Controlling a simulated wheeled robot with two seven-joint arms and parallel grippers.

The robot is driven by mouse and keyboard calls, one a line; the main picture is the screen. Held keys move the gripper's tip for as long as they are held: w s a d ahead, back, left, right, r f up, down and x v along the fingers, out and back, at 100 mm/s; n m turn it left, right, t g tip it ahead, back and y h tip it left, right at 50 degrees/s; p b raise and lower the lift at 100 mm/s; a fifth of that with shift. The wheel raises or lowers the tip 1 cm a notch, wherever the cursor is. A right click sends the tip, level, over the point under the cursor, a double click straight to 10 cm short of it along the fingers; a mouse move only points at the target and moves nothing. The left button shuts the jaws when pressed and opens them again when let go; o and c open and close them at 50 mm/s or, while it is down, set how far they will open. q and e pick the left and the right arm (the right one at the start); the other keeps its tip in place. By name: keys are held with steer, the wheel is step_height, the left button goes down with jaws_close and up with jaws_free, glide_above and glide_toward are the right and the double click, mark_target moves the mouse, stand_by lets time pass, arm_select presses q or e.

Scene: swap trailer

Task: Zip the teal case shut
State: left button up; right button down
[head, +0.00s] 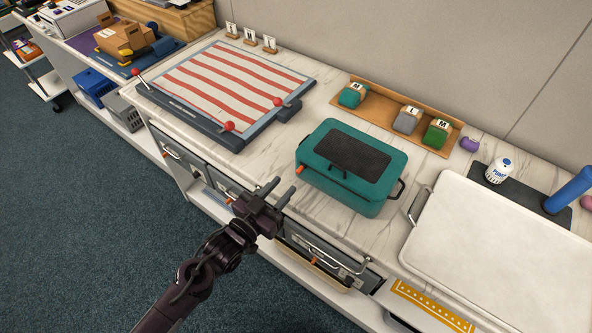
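The teal case (331,184) lies on the marble-patterned counter with its dark panel facing up. Its lid appears down, and I cannot tell how far the zip is closed. A small orange tab (299,169), which looks like the zip pull, sits at its left end. A dark handle shows at its right end. My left gripper (281,189) is open and empty, in front of the counter edge, to the left of and below the case in the picture. It is apart from the tab. My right gripper is not in view.
A red-and-white striped board (232,80) with red-knobbed levers lies left of the case. A wooden tray (459,127) with labelled coloured items is behind it. Drawers with metal handles (325,248) are below the counter edge.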

mark_target(297, 172)
arm_select(q)
steer(key=p+x, duration=0.1)
steer(key=x, duration=0.5)
steer(key=shift+w+d, duration=0.2)
steer(key=shift+w, duration=0.05)
jaws_close()
